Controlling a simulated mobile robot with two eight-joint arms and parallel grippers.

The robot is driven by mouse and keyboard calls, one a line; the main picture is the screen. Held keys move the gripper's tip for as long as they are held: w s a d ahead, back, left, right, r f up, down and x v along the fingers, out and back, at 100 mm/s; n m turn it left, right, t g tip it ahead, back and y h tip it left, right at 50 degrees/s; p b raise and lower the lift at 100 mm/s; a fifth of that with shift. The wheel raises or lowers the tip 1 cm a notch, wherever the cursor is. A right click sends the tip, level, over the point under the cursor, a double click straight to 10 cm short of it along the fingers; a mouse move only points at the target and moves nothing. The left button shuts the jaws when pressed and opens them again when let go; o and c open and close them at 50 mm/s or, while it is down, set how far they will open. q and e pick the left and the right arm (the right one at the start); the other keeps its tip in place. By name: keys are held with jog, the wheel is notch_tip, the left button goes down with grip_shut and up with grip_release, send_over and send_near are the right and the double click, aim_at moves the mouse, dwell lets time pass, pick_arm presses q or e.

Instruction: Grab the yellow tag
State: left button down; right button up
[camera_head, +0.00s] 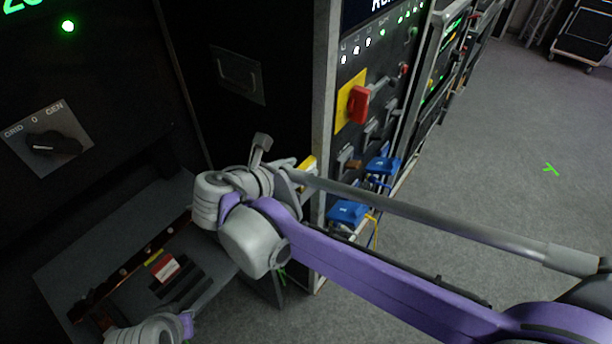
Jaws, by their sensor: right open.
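My right gripper (274,158) is at the end of the purple and grey arm that comes in from the right. It is open, in front of the front edge of the black cabinet. A small yellow piece (308,166), which looks like the yellow tag, shows just right of the gripper and is partly hidden by it. I cannot tell whether they touch. Part of my left arm shows at the bottom left; its gripper is not in view.
A red rotary handle (359,105) on a yellow plate (344,96) sits on the rack panel. Blue connectors (348,212) with cables are below. A sloped panel (95,270) is at lower left, under a black selector knob (50,145).

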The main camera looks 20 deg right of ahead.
aim_at(304, 166)
jog(key=x, duration=0.3)
jog(key=shift+w+d+f, duration=0.15)
jog(key=shift+w+d, duration=0.05)
jog(key=shift+w, duration=0.2)
jog(key=shift+s, duration=0.1)
grip_shut()
